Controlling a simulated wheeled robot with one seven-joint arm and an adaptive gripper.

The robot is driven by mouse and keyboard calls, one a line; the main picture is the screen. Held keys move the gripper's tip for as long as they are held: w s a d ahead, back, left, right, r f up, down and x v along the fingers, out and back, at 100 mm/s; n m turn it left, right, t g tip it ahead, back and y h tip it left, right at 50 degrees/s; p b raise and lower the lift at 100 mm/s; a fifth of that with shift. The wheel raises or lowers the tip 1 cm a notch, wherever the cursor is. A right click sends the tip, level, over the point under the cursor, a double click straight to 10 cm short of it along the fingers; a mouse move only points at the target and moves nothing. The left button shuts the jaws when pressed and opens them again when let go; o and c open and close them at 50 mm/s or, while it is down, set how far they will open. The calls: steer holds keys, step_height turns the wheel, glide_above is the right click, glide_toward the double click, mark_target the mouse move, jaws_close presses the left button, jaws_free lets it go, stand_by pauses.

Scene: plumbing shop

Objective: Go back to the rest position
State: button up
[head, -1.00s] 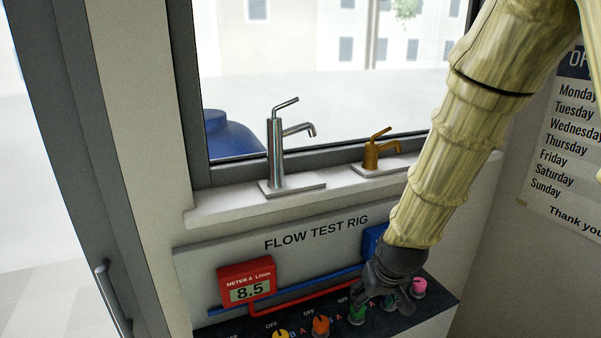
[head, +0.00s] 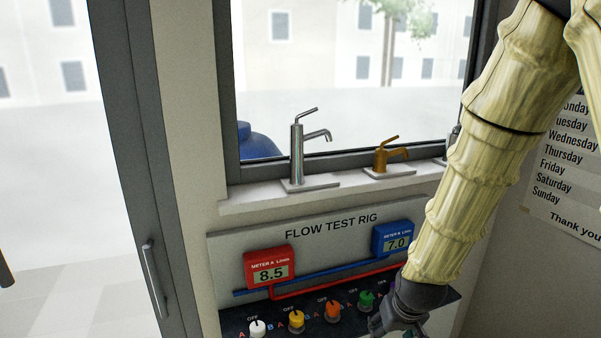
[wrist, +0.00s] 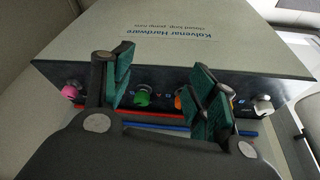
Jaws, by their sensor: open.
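My gripper (head: 392,326) is at the bottom of the head view, low in front of the right part of the knob panel, partly cut off by the frame edge. In the wrist view my gripper (wrist: 163,82) has its green-padded fingers spread, with nothing between them but the panel behind. It holds nothing. The white (head: 257,328), yellow (head: 296,319), orange (head: 332,311) and green (head: 366,300) knobs show in the head view. My arm and gripper hide the panel's right end there. The pink knob (wrist: 70,92) shows in the wrist view.
The flow test rig (head: 225,258) carries red meter A (head: 270,268), reading 8.5, and blue meter B (head: 395,239), reading 7.0. A chrome tap (head: 297,155) and a brass tap (head: 381,160) stand on the sill above. A door handle (head: 154,282) is at left.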

steer(key=s+d+f+g+b, duration=0.1)
steer(key=s+f, duration=0.6)
steer(key=f, duration=0.4)
steer(key=s+d+f+g, duration=0.1)
steer(key=s+f, duration=0.5)
steer(key=f, duration=0.5)
steer(key=s+f+g, duration=0.1)
steer(key=s+f, duration=0.5)
steer(key=s, duration=0.3)
steer(key=s+f+m+g, duration=0.1)
steer(key=s+f, duration=0.5)
steer(key=s, duration=0.3)
steer(key=shift+s+d+f+b, duration=0.2)
steer(key=shift+d+f+b, duration=0.05)
steer(key=shift+f+b, duration=0.15)
